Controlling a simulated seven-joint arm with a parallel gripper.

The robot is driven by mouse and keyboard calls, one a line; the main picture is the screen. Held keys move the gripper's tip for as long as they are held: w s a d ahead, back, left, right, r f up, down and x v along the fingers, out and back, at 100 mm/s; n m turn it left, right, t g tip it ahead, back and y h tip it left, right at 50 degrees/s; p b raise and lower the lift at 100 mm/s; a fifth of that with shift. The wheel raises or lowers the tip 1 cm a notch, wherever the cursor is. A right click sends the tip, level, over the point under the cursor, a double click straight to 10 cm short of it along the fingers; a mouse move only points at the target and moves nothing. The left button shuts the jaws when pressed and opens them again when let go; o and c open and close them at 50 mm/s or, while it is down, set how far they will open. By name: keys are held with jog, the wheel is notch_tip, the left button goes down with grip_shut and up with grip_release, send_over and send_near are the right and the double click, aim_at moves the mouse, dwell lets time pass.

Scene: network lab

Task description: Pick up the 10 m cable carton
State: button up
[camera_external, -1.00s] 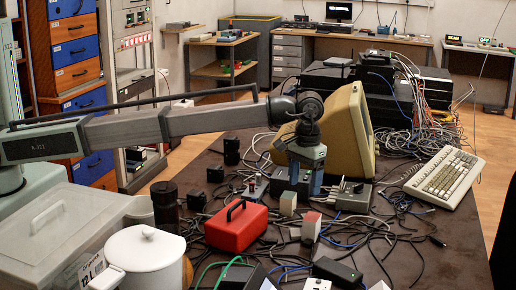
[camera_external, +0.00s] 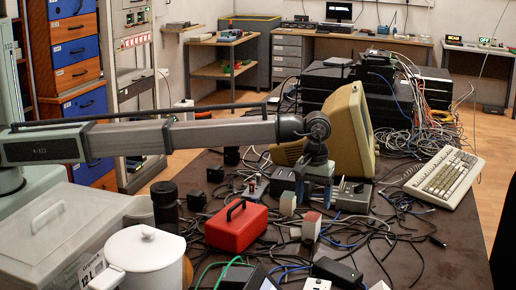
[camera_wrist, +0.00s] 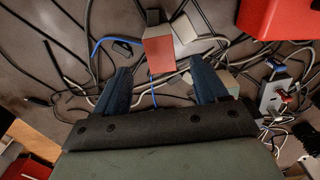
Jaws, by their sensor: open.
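Two small cartons stand among the cables on the dark table. One has a reddish top and pale sides (camera_external: 311,226); the other is plain pale grey-beige (camera_external: 288,204). No length label is readable, so I cannot tell which is the 10 m one. In the wrist view, the reddish-topped carton (camera_wrist: 160,53) lies ahead of the gap between the blue fingers of my gripper (camera_wrist: 163,82). The pale carton (camera_wrist: 228,83) is partly hidden by the right finger.
A red metal box (camera_external: 236,229) stands left of the cartons. A white lidded pot (camera_external: 145,258), a clear bin (camera_external: 65,230) and a black cylinder (camera_external: 166,205) stand further left. A beige monitor (camera_external: 345,125) is behind my gripper. Loose cables cover much of the table.

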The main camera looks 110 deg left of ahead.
aim_at(312, 217)
jog(key=shift+f, duration=4.1)
jog(key=c, duration=1.1)
jog(key=shift+r, duration=0.15)
